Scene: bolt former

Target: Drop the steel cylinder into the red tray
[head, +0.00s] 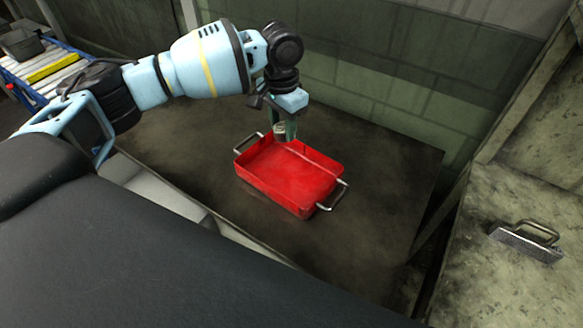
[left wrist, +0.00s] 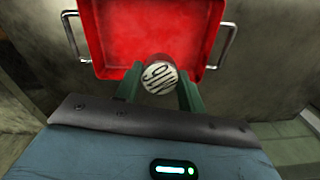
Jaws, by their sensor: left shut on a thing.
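The red tray (head: 290,178) sits on a dark table, with a metal handle at each end. It also shows in the left wrist view (left wrist: 155,30), and the part of its inside that shows there is empty. My left gripper (head: 286,130) is shut on the steel cylinder (head: 281,129) at the tray's far edge in the head view. In the left wrist view the cylinder (left wrist: 158,74) shows its round end with dark markings between the green fingers, overlapping the tray's near edge. I cannot tell its exact height above the tray. My right gripper is not in view.
The dark table (head: 385,215) is bare around the tray. A block wall (head: 350,65) stands behind it. A worn surface (head: 500,285) at the right bears a metal piece with a handle (head: 527,240). A conveyor (head: 50,70) with a dark bin (head: 22,44) is at the far left.

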